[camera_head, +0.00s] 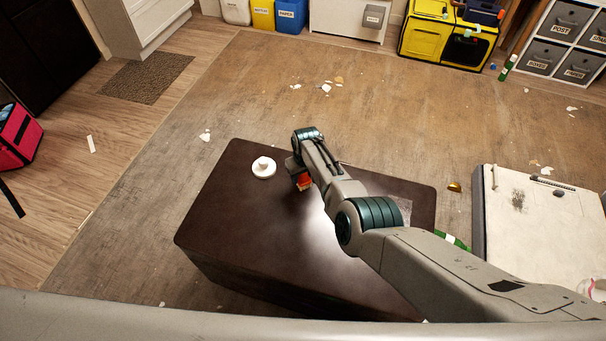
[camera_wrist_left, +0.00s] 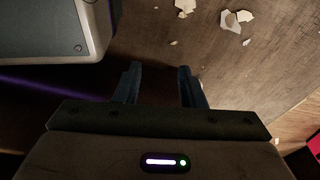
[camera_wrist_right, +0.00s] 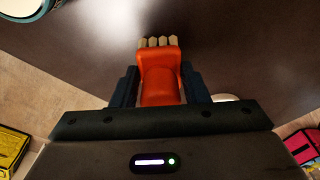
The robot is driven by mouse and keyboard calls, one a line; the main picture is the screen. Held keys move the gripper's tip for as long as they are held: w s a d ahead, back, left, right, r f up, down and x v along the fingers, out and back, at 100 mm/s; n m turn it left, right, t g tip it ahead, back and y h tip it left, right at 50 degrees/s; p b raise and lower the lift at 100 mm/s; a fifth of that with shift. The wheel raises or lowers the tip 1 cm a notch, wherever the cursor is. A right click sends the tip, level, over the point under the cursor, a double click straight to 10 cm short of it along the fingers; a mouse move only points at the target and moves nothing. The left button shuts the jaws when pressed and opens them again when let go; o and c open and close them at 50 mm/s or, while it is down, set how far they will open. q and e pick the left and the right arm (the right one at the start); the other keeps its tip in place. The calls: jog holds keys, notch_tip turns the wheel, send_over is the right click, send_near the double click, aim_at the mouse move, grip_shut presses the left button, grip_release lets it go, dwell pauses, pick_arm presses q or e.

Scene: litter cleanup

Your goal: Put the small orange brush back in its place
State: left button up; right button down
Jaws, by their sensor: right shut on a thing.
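The small orange brush (camera_wrist_right: 160,78) with pale bristles is between the fingers of my right gripper (camera_wrist_right: 160,88) in the right wrist view. The gripper is shut on it. The brush (camera_head: 304,181) also shows in the head view, partly hidden by my right arm, over the dark table (camera_head: 230,225). I cannot tell whether it touches the tabletop. My left gripper (camera_wrist_left: 158,85) is open and empty in the left wrist view, above the brown floor. It is not visible in the head view.
A white cup on a saucer (camera_head: 264,172) stands on the table left of the brush. Pale shards (camera_head: 326,87) lie on the floor. Labelled bins (camera_head: 291,15), a yellow case (camera_head: 425,38) and grey drawers (camera_head: 541,56) stand at the back. A white board (camera_head: 535,215) is at right.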

aim_at(305, 181)
jog(key=c, duration=0.8)
grip_release()
pick_arm(q)
jog(key=shift+s, duration=0.1)
pick_arm(e)
jog(key=shift+r, duration=0.1)
